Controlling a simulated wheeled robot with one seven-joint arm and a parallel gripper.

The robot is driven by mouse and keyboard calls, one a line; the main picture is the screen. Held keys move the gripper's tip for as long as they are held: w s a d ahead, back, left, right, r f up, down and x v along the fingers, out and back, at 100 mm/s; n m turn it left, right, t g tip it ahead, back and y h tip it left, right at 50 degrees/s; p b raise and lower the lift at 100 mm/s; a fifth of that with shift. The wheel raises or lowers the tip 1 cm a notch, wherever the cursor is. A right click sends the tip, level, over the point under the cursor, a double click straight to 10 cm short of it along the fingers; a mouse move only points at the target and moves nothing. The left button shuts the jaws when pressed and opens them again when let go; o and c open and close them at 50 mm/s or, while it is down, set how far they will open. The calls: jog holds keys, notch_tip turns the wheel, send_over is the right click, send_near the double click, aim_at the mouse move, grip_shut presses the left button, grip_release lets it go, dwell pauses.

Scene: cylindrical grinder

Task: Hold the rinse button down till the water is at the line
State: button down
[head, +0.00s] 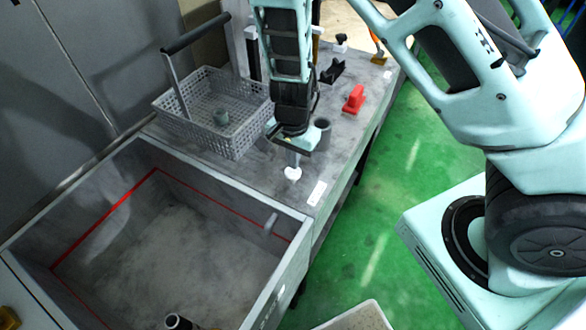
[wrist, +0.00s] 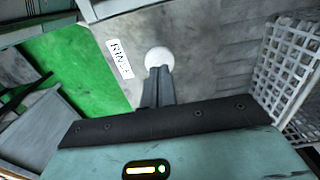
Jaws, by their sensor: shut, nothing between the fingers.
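The white round rinse button (head: 292,173) is on the grey bench top at the tank's edge, beside a white label (head: 317,193). In the wrist view the button (wrist: 159,57) shows just beyond my fingertips, and the label (wrist: 119,58) is left of it. My gripper (head: 294,159) is shut and empty, pointing down at the button. The tips look at or just above it; I cannot tell if they touch or press it. The open grey tank (head: 268,303) has a red line (head: 105,221) around its inner walls. No clear water surface shows below the line.
A grey mesh basket (head: 235,140) with a raised handle stands on the bench left of my gripper. A dark cup (head: 322,134) and a red block (head: 354,99) are to the right. A short spout (head: 271,223) sits on the tank wall.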

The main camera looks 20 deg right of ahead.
aim_at(293, 176)
jog(key=shift+f, duration=0.25)
jog(key=shift+f+b, duration=1)
jog(key=shift+b, duration=0.1)
dwell(6.7)
